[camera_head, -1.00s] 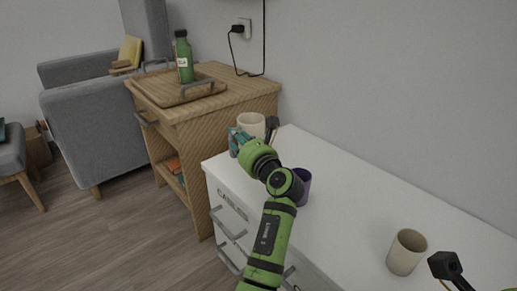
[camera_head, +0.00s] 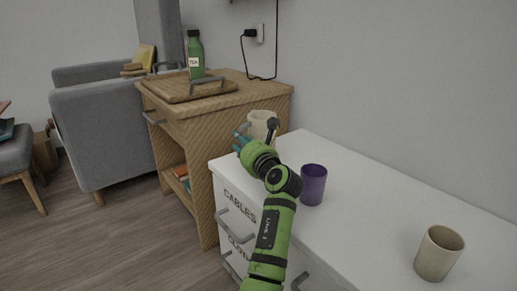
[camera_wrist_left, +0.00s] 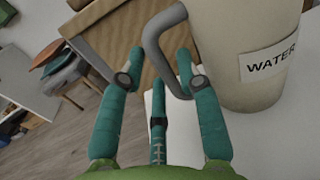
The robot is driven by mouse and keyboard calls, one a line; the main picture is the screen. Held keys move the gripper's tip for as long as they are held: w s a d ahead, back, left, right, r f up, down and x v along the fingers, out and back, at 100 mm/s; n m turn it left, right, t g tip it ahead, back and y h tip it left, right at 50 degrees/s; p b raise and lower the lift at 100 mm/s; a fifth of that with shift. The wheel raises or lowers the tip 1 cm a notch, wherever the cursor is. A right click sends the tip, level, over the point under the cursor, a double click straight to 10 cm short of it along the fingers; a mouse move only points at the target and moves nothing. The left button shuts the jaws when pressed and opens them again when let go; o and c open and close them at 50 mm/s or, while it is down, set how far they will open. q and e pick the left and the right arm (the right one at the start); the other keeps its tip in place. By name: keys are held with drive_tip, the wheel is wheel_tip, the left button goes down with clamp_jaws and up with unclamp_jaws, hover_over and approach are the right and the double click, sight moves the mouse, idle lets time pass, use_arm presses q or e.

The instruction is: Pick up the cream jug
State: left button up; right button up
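The cream jug (camera_head: 263,122) stands at the far left end of the white desk, partly hidden by my left arm. In the left wrist view the jug (camera_wrist_left: 235,50) fills the upper right, with a "WATER" label and a grey handle (camera_wrist_left: 152,42) facing my fingers. My left gripper (camera_head: 242,143) is beside the jug on its handle side. In the wrist view its teal fingers (camera_wrist_left: 160,70) are spread apart, with the handle between or just beyond their tips. Contact cannot be told. My right gripper is not in view.
A purple cup (camera_head: 313,187) stands on the white desk (camera_head: 375,205) beside my left forearm. A beige cup (camera_head: 438,254) stands further right. A wooden cabinet (camera_head: 262,95) behind carries a tray (camera_head: 165,91) and green bottle (camera_head: 195,50). The desk between the cups is clear.

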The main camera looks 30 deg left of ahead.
use_arm(q)
drive_tip(key=shift+w+a, duration=0.3)
drive_tip(key=shift+a, duration=0.3)
drive_tip(key=shift+w+a, duration=0.15)
drive_tip(key=shift+a, duration=0.05)
drive_tip(key=shift+r, duration=0.1)
clamp_jaws()
drive_tip(key=shift+r, duration=0.1)
